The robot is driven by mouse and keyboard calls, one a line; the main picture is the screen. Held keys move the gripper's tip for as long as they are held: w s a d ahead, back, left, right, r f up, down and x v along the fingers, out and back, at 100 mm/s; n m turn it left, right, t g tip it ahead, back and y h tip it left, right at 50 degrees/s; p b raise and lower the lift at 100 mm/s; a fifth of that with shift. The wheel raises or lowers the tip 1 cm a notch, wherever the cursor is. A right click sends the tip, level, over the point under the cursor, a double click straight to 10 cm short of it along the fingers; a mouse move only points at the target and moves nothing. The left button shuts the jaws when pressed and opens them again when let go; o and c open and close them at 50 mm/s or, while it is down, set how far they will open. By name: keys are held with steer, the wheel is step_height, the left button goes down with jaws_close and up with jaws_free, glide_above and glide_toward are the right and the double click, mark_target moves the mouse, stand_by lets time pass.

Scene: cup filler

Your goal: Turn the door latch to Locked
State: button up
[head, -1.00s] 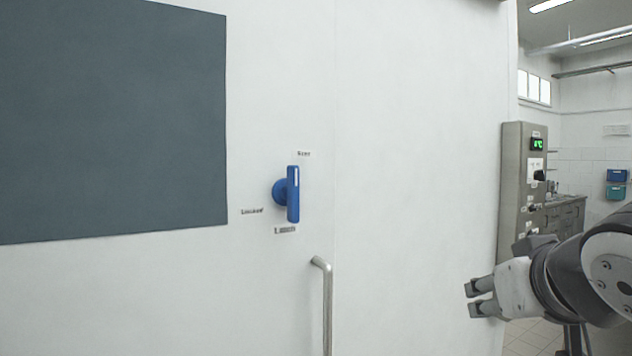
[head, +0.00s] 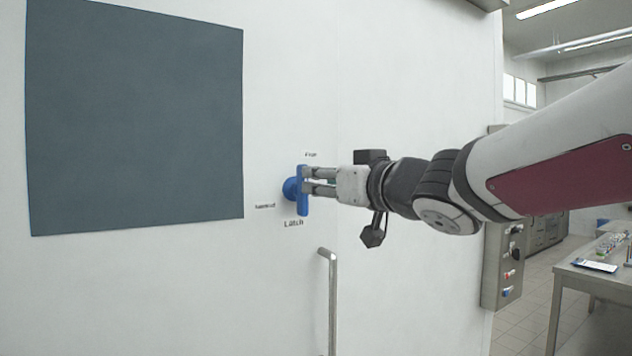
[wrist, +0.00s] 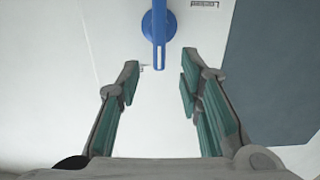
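The blue door latch (head: 303,207) is on the white door, with its handle upright and the upper label beside its top end. A "Latch" label (head: 293,223) is below it, and another label (head: 264,206) is to its left. In the wrist view the blue handle (wrist: 159,32) lies beyond the fingertips, midway between them, and a label reading "Locked" (wrist: 204,3) is to its right. My gripper (head: 306,179) is open. In the head view its fingertips overlap the latch's upper part. In the wrist view the fingers (wrist: 160,80) have a gap between them and do not hold the handle.
A vertical metal door handle (head: 332,300) stands out below and right of the latch. A dark grey panel (head: 135,120) covers the left of the door. A control cabinet (head: 502,270) and a metal table (head: 590,277) are at the right.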

steer(key=x, duration=0.8)
steer(key=shift+s, duration=0.1)
jaws_close()
